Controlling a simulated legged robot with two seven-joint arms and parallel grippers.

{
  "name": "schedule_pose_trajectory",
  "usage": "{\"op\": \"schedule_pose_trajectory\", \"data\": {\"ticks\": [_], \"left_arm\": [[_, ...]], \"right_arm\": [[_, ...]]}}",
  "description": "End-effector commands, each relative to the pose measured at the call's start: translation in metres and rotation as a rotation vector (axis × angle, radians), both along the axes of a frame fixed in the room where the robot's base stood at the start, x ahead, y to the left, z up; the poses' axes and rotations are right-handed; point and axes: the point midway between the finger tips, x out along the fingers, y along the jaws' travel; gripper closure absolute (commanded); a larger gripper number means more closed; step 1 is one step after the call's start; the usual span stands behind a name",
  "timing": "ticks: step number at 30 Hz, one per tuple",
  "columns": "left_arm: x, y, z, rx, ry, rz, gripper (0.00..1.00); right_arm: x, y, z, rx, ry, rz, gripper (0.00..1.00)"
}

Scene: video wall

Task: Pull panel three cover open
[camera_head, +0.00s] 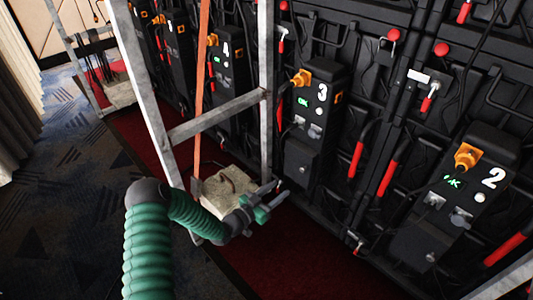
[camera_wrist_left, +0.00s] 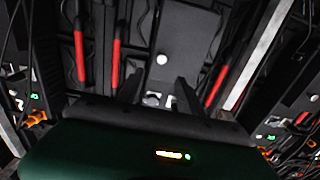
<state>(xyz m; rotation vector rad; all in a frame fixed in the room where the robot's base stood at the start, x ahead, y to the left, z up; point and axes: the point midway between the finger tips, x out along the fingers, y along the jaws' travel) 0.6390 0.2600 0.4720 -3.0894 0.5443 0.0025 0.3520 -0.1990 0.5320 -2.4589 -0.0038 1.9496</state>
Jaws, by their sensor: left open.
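Panel three (camera_head: 318,110) is a black box marked with a white 3, with a lit green display and an orange connector at its top. Its cover (camera_head: 300,160) is the lower, dark front part with a small round knob, and looks shut. My left gripper (camera_head: 281,192) is below and left of the cover, open and empty, apart from it. In the left wrist view its two dark fingers (camera_wrist_left: 158,92) point toward a dark grey box face (camera_wrist_left: 188,40) with a pale round knob (camera_wrist_left: 162,60) just beyond the tips. My right gripper is not in view.
A grey metal frame (camera_head: 267,60) with a crossbar stands left of panel three, close to my left arm. A pale block (camera_head: 225,188) lies behind the gripper. Panel two (camera_head: 465,190) is at the right, with red-handled levers (camera_head: 357,158) between. Red carpet (camera_head: 300,260) is clear.

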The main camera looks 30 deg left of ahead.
Motion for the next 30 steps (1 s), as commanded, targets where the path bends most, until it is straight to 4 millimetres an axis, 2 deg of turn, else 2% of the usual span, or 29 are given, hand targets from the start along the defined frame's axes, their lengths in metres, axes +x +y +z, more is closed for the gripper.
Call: {"op": "schedule_pose_trajectory", "data": {"ticks": [1,5,6,16,19,30], "left_arm": [[-0.011,0.005,0.005,0.0,0.003,0.002,0.56],[-0.041,0.016,0.005,-0.002,0.004,0.003,0.56],[-0.036,0.009,0.026,0.025,0.037,-0.011,0.56],[-0.037,-0.01,0.096,0.201,0.356,-0.014,0.56],[-0.044,-0.011,0.12,0.244,0.443,0.0,0.56],[-0.076,-0.013,0.196,0.341,0.681,0.071,0.56]], "right_arm": [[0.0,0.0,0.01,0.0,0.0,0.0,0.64],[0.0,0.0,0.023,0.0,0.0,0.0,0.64],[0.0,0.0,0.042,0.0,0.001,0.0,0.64],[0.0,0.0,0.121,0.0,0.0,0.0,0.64],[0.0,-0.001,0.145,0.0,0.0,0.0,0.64],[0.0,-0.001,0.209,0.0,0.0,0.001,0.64]]}}
